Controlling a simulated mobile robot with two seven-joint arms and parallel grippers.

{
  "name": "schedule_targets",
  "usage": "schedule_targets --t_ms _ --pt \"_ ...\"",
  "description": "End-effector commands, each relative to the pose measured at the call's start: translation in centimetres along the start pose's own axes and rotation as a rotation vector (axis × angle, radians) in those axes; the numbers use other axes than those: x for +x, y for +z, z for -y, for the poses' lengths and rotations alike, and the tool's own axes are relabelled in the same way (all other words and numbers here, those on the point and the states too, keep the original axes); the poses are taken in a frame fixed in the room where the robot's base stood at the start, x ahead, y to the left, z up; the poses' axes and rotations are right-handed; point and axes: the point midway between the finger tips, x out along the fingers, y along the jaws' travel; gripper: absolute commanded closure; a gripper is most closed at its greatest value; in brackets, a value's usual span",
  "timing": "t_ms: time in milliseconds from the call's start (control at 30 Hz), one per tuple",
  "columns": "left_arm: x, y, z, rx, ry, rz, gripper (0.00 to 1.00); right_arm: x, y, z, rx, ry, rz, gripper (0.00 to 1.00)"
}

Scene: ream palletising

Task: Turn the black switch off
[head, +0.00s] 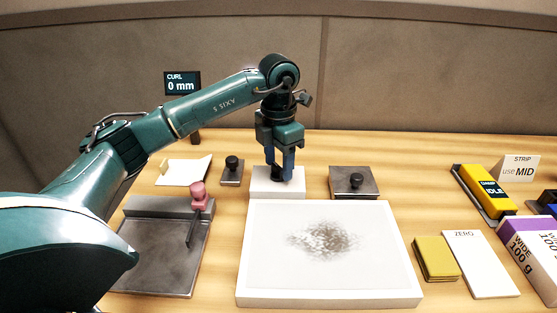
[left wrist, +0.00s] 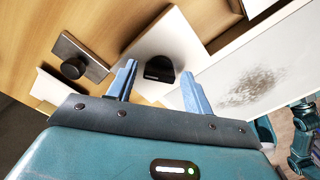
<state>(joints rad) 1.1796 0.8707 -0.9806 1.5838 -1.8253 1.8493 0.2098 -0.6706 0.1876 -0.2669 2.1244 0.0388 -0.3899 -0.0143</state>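The black switch (left wrist: 159,69) is a small dark rounded piece on a white block (left wrist: 178,45). In the head view the white block (head: 262,187) stands behind the large white panel, and the switch (head: 286,174) is mostly hidden by my fingers. My left gripper (head: 279,172) points down just over the block. In the left wrist view its two blue fingers (left wrist: 160,90) are apart, with the switch seen in the gap between them. Whether a finger touches the switch I cannot tell. My right gripper is not clearly seen.
A white panel (head: 262,282) with a grey speckled patch lies in front. Dark plates with black knobs (head: 232,165) (head: 356,182) flank the block. A grey tray (head: 160,262) with a pink knob (head: 198,190) is left. A yellow device (head: 478,190) and cards lie right.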

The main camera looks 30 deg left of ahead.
Motion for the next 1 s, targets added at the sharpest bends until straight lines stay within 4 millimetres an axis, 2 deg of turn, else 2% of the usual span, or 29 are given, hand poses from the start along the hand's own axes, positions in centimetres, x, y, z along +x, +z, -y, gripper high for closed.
schedule_targets --t_ms 300,433,567,833,1000 --pt "-0.1 0.0 0.0 0.001 0.000 0.000 0.43 0.0 -0.1 0.0 0.005 0.002 -0.002 0.64" --pt "-1.0 0.1 0.0 0.001 0.001 0.002 0.43 0.1 0.0 0.0 0.007 0.002 -0.002 0.64" --pt "-3.3 0.1 0.0 0.002 0.001 0.005 0.43 0.2 0.1 0.0 0.010 0.001 -0.003 0.64" --pt "-9.8 0.1 -0.1 0.000 0.004 0.005 0.43 -0.2 -0.6 0.0 0.008 0.002 -0.005 0.64" --pt "-12.2 0.0 -0.1 -0.001 0.002 0.002 0.43 -0.5 -1.0 0.0 -0.004 0.007 -0.002 0.64"
